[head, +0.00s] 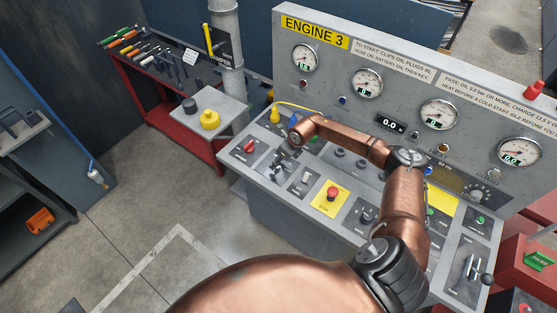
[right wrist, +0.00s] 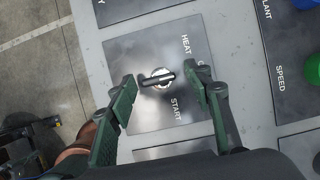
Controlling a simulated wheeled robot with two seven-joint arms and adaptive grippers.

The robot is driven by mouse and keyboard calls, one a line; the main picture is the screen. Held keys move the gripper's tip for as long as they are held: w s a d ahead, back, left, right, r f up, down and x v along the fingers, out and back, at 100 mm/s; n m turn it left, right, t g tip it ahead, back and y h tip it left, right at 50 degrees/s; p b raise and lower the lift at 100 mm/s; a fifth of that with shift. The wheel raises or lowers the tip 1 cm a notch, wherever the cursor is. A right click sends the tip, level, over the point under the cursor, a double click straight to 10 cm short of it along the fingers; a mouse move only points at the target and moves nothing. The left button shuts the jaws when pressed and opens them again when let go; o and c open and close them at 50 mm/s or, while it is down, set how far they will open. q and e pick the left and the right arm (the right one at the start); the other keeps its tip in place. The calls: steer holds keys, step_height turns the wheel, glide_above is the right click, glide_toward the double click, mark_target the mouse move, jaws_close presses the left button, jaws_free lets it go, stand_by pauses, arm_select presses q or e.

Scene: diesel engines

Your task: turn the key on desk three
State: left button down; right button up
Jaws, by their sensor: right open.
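Desk three (head: 318,103) is the grey console marked ENGINE 3. In the right wrist view its key (right wrist: 160,78) is a dark bar standing in a round bright switch on a dark plate (right wrist: 125,58), with the words HEAT and START beside it. The bar lies roughly crosswise in that view. My right gripper (right wrist: 164,88) is open, its two green fingers either side of the key with gaps showing. In the head view my right gripper (head: 283,160) is over the left part of the sloping panel, and the key cannot be made out. My left gripper is not in view.
A red emergency button (head: 333,194) on yellow, a red switch (head: 250,146) and a lever (head: 471,267) sit on the same panel. Gauges line the upright board. A small stand with a yellow object (head: 210,119) and a red tool bench (head: 157,117) are left.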

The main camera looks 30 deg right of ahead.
steer(key=shift+c, duration=0.5)
steer(key=c, duration=1)
steer(key=shift+c, duration=0.2)
